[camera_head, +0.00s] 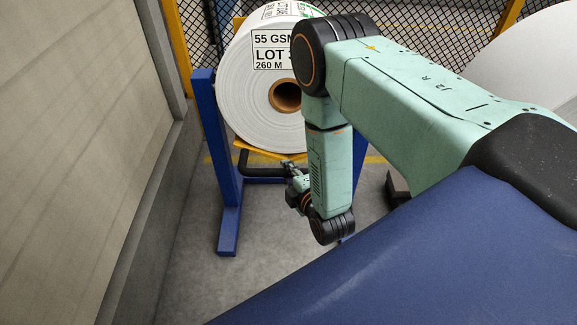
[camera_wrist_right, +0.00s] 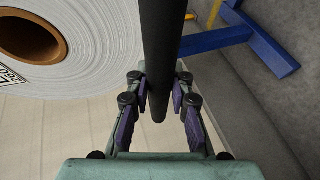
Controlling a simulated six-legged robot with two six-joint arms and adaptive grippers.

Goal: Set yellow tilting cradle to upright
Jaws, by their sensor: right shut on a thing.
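The yellow tilting cradle (camera_head: 256,148) shows as a thin sloping edge under a large white roll (camera_head: 238,105), in a blue stand (camera_head: 228,190). The roll hides most of the cradle, so its full tilt is hard to read. A black bent bar handle (camera_head: 262,172) sits just below the cradle's edge. My right gripper (camera_head: 287,165) is at the handle's right end, shut on it. In the right wrist view the black bar (camera_wrist_right: 160,50) runs between the fingers of my right gripper (camera_wrist_right: 159,88). My left gripper is not in view.
A grey panelled wall (camera_head: 85,130) stands close on the left. A black mesh fence with yellow posts (camera_head: 178,45) is behind the stand. Another white roll (camera_head: 530,65) is at the right. Bare floor (camera_head: 270,235) lies in front of the stand.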

